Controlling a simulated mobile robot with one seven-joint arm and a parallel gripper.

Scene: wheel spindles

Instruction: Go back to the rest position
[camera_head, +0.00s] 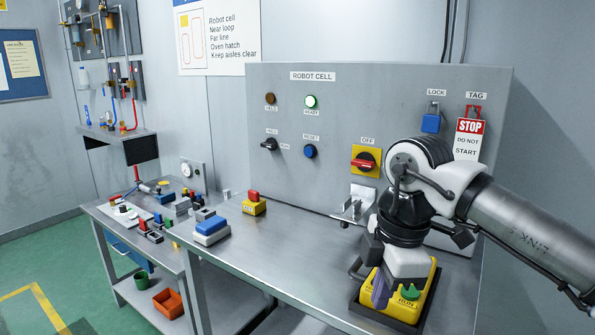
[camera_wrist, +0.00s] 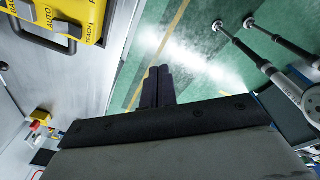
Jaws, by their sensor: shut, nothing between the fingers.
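My gripper (camera_head: 381,298) is in front of the yellow control box (camera_head: 424,302) at the right of the steel bench in the head view. Its dark fingers (camera_wrist: 158,88) are together in the wrist view, with nothing between them. The yellow box (camera_wrist: 58,14) also shows at the upper left of the wrist view, apart from the fingers, with the words AUTO and TEACH on it. A green knob (camera_head: 411,291) sits on the box. My wrist and arm hide part of the box and of the panel behind it.
The grey ROBOT CELL panel (camera_head: 330,110) stands behind the bench (camera_head: 290,255), with a red-and-yellow OFF switch (camera_head: 366,161), a blue lock (camera_head: 431,122) and a STOP tag (camera_head: 469,138). A blue-topped box (camera_head: 211,230) and a yellow box (camera_head: 253,207) stand left. The bench middle is clear.

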